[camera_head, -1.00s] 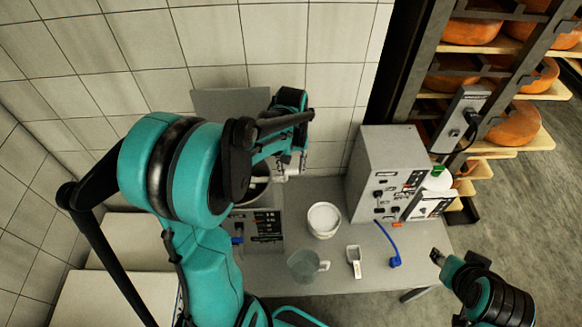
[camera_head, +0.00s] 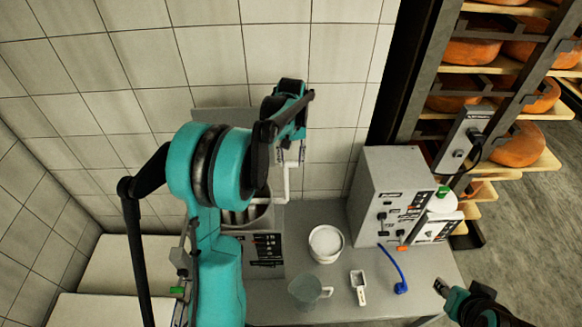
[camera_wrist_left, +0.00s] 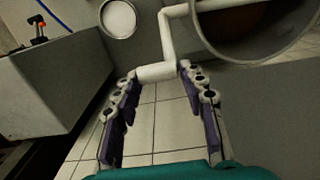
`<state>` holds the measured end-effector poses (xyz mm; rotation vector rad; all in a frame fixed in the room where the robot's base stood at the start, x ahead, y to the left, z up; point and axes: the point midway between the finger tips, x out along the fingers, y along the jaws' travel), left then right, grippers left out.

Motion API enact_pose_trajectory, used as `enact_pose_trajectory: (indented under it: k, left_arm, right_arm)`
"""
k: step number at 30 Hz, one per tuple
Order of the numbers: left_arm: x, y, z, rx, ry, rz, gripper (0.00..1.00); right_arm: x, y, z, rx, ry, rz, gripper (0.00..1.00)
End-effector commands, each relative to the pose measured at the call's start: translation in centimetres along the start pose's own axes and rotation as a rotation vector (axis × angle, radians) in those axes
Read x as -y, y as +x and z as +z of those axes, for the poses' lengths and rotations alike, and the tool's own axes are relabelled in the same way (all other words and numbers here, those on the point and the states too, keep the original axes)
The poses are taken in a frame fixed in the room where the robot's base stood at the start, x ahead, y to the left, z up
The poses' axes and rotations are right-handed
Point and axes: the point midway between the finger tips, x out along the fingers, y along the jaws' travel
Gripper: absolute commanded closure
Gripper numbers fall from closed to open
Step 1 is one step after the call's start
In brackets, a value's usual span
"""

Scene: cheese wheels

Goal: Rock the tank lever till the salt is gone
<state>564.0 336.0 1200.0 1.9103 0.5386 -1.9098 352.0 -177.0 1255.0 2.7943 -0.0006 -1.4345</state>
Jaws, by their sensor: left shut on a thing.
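The tank (camera_head: 262,222) is a grey metal vessel at the left of the bench, partly hidden behind my left arm. Its white cranked lever (camera_head: 287,184) rises beside the tank's right side. My left gripper (camera_head: 292,158) is shut on the lever's end. In the left wrist view the lever's white handle (camera_wrist_left: 157,72) lies crosswise between the two fingertips (camera_wrist_left: 155,76), and the round tank opening (camera_wrist_left: 262,30) is at the upper right. The tank's inside is dark there, and I cannot tell whether salt is in it. My right gripper (camera_head: 440,288) is at the lower right, away from the bench objects; its jaw state is unclear.
A white tub with white contents (camera_head: 326,241), a clear jug (camera_head: 308,289) and a white scoop (camera_head: 358,287) stand on the grey bench (camera_head: 300,213). A grey control box (camera_head: 385,195) is at right. Cheese racks stand beyond it.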

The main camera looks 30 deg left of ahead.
Motion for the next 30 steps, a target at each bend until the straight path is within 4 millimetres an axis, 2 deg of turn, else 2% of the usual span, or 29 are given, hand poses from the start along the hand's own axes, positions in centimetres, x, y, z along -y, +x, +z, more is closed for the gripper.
enact_pose_trajectory:
  k: [3, 9, 25, 26, 27, 28, 30]
  left_arm:
    - [-0.2, 0.5, -1.1, -0.006, 0.000, 0.004, 1.00]
    - [-0.2, 0.8, -1.9, -0.006, 0.001, 0.003, 1.00]
    - [-0.1, 1.0, -2.2, -0.007, 0.000, 0.002, 1.00]
    - [-0.1, 1.0, -2.2, -0.007, 0.000, 0.002, 0.58]
    - [-0.1, 1.0, -2.2, -0.006, 0.000, 0.002, 0.47]
    - [-0.1, 1.0, -2.1, -0.006, 0.000, 0.002, 0.41]
    - [-0.1, 1.0, -2.1, -0.005, 0.000, 0.002, 0.41]
  right_arm:
    - [0.0, 0.4, 0.3, 0.000, 0.000, 0.000, 0.60]
    - [0.0, 0.6, 0.4, 0.000, 0.000, 0.000, 0.60]
    - [0.0, 0.7, 0.5, 0.000, 0.000, 0.000, 0.60]
    - [0.0, 0.7, 0.5, 0.000, 0.000, 0.000, 0.60]
    - [0.0, 0.7, 0.5, 0.000, 0.000, 0.000, 0.60]
    - [0.0, 0.7, 0.5, 0.000, 0.000, 0.000, 0.60]
    - [0.0, 0.7, 0.5, 0.000, 0.000, 0.000, 0.60]
